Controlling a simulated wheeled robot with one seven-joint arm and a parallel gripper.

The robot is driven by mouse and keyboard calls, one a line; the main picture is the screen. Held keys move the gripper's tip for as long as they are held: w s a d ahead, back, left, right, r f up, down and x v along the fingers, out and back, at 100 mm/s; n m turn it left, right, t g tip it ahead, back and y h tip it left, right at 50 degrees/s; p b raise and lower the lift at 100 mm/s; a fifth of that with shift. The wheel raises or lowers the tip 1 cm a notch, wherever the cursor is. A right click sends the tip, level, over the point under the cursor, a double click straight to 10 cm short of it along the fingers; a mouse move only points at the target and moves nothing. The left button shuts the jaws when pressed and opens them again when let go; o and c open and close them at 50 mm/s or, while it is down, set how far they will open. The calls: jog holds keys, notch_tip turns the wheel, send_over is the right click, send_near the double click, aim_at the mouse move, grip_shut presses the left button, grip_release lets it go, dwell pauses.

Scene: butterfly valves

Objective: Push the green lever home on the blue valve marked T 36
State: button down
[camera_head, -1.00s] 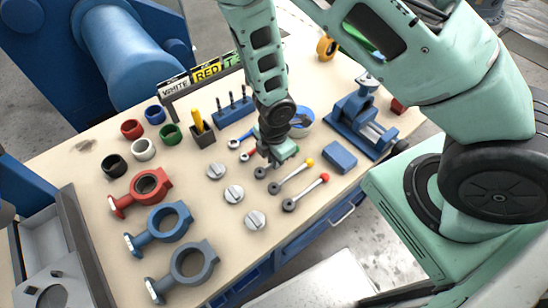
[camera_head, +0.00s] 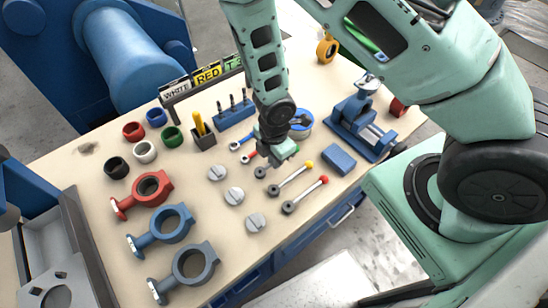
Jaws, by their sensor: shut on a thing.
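My gripper (camera_head: 281,157) points down over the right half of the bench. It is shut at a lever whose dark hub (camera_head: 260,172) shows at its left. That lever's handle and knob are hidden behind the gripper, so I cannot see its colour; no other lever in view is green. A blue valve body (camera_head: 135,242) lies flat at the left, between a red valve body (camera_head: 120,209) and a grey-blue one (camera_head: 207,272). No T 36 marking is legible on it.
A yellow-knobbed lever (camera_head: 290,178) and a red-knobbed lever (camera_head: 306,194) lie close in front of the gripper. Grey discs (camera_head: 235,195) lie left of it. A sign rack (camera_head: 205,80), coloured rings (camera_head: 133,130) and a blue vise (camera_head: 362,128) stand around. A blue block (camera_head: 339,159) lies right.

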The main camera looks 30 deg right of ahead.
jog(key=shift+r+p, duration=0.5)
jog(key=shift+r, duration=0.35)
